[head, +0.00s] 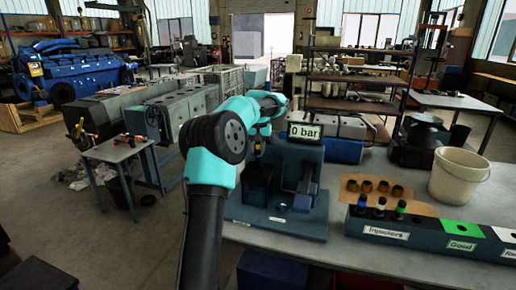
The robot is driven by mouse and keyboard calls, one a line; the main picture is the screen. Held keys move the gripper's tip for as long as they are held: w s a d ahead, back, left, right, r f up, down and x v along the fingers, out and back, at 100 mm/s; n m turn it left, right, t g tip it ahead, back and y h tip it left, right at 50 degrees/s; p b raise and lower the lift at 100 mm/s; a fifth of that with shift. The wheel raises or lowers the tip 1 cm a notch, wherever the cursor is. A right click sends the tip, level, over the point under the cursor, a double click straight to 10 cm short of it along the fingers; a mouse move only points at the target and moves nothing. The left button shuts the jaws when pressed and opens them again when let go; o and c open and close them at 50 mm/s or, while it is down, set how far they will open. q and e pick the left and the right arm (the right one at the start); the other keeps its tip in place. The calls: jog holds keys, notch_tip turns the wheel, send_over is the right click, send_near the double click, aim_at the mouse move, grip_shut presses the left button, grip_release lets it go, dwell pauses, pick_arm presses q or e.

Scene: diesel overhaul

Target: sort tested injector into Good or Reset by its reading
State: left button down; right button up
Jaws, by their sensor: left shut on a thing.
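My left gripper (262,132) is above the blue test stand (275,222) on the bench, shut on a slim dark injector (257,148), which is small and partly hidden by my arm. The injector hangs about upright over the stand's left part; I cannot tell whether it touches the stand. The stand's display (305,132) reads "0 bar". The rack labelled Injectors (385,234) holds 3 injectors with coloured bands (380,206). To its right are the Good section (460,246), with a green top, and a white-topped section (508,238) whose label is cut off. My right gripper is out of view.
A cream bucket (458,178) stands behind the Good section. The bench (345,160) is bare between the stand and the sheet. A small tool table (118,150) stands at left.

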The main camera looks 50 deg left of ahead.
pick_arm(q)
jog(key=shift+f, duration=3)
dwell(0.3)
jog(key=shift+c, duration=2.3)
grip_release()
